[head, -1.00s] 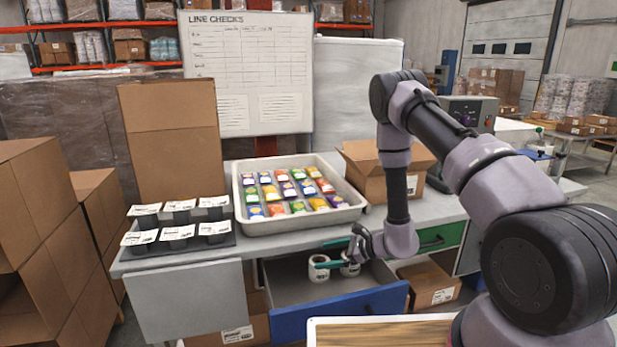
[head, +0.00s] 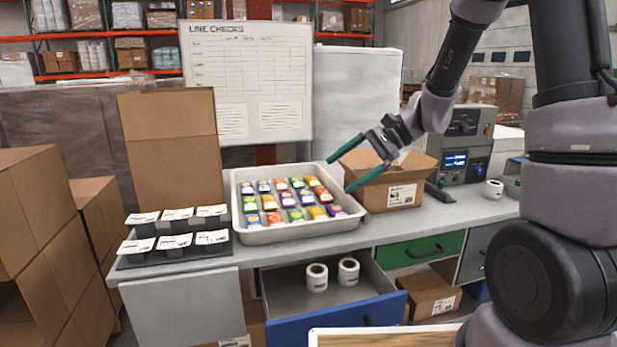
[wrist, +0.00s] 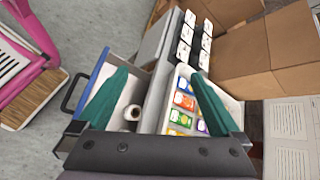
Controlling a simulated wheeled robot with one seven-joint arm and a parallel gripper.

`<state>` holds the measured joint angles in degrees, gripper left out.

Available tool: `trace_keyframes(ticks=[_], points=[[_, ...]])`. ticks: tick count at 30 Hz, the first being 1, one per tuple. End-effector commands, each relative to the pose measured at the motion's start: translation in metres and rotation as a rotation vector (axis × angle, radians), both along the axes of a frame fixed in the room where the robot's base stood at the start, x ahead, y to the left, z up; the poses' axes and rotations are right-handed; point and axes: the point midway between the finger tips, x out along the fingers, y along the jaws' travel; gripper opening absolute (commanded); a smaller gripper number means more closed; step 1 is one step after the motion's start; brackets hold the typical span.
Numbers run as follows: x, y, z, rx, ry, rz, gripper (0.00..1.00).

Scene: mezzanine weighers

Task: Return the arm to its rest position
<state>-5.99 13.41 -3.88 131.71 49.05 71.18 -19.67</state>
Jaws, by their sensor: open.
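My gripper (head: 338,175) is open, with two teal fingers spread apart and nothing between them. In the head view it hangs above the right side of the white tray of packets (head: 300,236), in front of the open carton (head: 402,192). My arm is raised and bent on the right of that view. In the wrist view the open fingers (wrist: 160,74) frame the drawer and the tray below.
The blue-fronted drawer (head: 340,318) stands open with two white rolls (head: 317,278) inside. A dark rack of labelled cups (head: 225,249) is left on the bench. A control box (head: 466,145) stands right. Cartons (head: 35,215) crowd the left side.

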Motion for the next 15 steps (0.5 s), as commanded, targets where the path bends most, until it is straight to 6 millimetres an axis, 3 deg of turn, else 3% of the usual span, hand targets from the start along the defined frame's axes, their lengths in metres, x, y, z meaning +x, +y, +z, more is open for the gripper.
trace_keyframes(ticks=[1,3,15], points=[[-0.011,-0.008,0.018,-0.039,-0.057,0.027,1.0],[-0.026,-0.021,0.036,-0.105,-0.126,0.062,1.0],[-0.104,-0.106,0.112,-0.549,-0.557,0.158,1.0]])
